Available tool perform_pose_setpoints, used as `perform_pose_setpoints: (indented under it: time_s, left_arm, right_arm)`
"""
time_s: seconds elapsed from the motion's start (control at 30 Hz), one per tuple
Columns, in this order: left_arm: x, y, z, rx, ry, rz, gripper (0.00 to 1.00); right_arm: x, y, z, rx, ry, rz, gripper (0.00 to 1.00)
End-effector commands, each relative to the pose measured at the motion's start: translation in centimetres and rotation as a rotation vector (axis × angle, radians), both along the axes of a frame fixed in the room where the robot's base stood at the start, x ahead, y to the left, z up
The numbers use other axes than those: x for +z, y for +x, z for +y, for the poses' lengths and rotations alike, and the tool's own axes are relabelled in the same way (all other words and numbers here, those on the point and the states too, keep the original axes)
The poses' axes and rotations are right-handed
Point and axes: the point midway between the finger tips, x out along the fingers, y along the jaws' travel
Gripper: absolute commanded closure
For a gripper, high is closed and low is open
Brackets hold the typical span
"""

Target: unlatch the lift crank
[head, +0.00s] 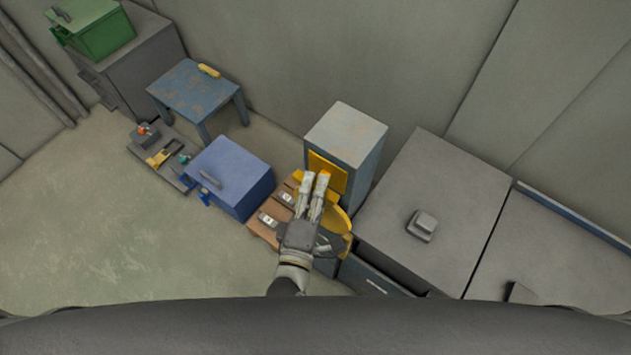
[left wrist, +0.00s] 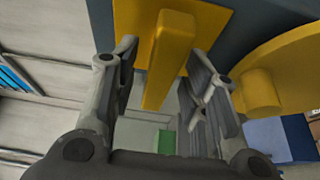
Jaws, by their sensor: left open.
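My left gripper (head: 315,183) is open in front of the yellow plate (head: 333,173) on a grey-blue cabinet (head: 348,133). In the left wrist view, a yellow bar (left wrist: 168,60) stands out from the plate, between the two open fingers (left wrist: 150,85). I see no clear contact with it. A round yellow disc (left wrist: 290,72) with a short peg (left wrist: 261,91) is at the right of that view; the disc also shows in the head view (head: 340,218), partly behind my gripper. The bar looks like the latch and the disc like the crank. My right gripper is out of view.
A large grey counter (head: 450,190) is at the right. A small blue table (head: 195,92) and a green box (head: 97,30) are farther left.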

Motion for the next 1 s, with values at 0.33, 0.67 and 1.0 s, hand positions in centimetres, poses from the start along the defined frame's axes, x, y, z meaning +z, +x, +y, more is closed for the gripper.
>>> perform_pose_setpoints:
  time_s: [0.33,0.67,1.0]
  left_arm:
    - [-0.02,0.95,-0.23,0.000,0.001,0.000,0.59]
    - [-0.01,0.92,-0.22,0.000,0.001,0.000,0.89]
    - [-0.10,0.91,-0.23,-0.001,0.013,-0.008,1.00]
  right_arm:
    - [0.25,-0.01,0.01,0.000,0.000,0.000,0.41]
    - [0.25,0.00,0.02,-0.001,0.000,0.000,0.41]
    - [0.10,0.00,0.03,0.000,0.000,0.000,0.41]
